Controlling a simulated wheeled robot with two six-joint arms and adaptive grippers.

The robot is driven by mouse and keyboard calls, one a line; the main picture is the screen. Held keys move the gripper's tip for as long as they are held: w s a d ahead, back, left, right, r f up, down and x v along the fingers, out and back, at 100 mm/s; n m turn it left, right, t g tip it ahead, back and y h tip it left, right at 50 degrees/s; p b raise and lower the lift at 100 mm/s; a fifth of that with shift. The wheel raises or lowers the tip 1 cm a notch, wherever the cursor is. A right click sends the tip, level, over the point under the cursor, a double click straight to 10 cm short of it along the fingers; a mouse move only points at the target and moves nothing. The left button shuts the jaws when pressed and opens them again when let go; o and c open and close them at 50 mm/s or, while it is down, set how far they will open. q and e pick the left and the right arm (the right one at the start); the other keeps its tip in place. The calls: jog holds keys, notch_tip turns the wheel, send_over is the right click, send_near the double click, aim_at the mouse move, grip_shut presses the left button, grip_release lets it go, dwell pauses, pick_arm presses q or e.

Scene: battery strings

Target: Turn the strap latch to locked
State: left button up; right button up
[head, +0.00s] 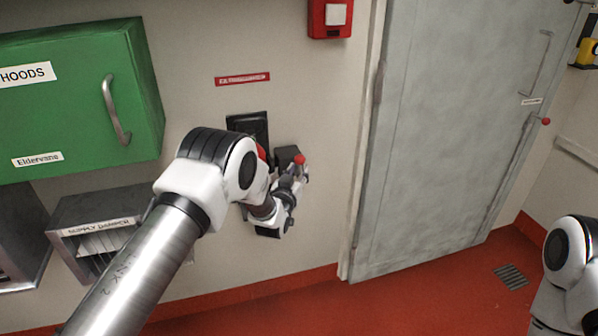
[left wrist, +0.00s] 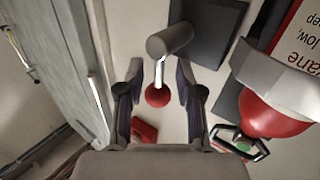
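The strap latch shows as a short lever with a red ball knob (head: 300,159) on the wall, partly behind my left wrist. In the left wrist view a grey cylindrical hub (left wrist: 170,40) carries the lever's thin rod, which ends in the red ball (left wrist: 157,95). My left gripper (left wrist: 158,88) is open, with one finger on each side of the rod and ball and a visible gap on both sides. A red extinguisher (left wrist: 272,115) with a pale collar sits beside it in that view; my arm mostly hides it in the head view. My right gripper is outside the views.
A green cabinet (head: 75,95) with a handle hangs at left, above a grey damper box (head: 95,222). A red alarm box (head: 330,18) is higher on the wall. A grey door (head: 430,140) stands to the right. The red floor (head: 400,300) in front is clear.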

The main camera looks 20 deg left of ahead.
pick_arm(q)
jog(key=shift+w+r, duration=0.1)
jog(key=shift+w, duration=0.8)
grip_shut()
jog(key=shift+s+a+f+n+t+b, duration=0.1)
jog(key=shift+f+n+t+b, duration=0.25)
jog(key=shift+n+b, duration=0.45)
jog(key=shift+s+a+f+n+t+y+b, duration=0.25)
jog(key=shift+a+f+n+t+y+b, duration=0.15)
jog(key=shift+n+y+b, duration=2.4)
jog(key=shift+s+a+f+n+t+y+b, duration=0.35)
jog(key=shift+n+y+b, duration=1.4)
jog(key=shift+n+b, duration=2.1)
jog(key=shift+s+a+f+n+t+y+b, duration=0.1)
jog(key=shift+a+f+n+t+y+b, duration=0.35)
jog(key=shift+n+y+b, duration=2.95)
jog(key=shift+d+n+h+p, duration=0.15)
jog(key=shift+n+h+p, duration=1)
jog(key=shift+n+p, duration=0.1)
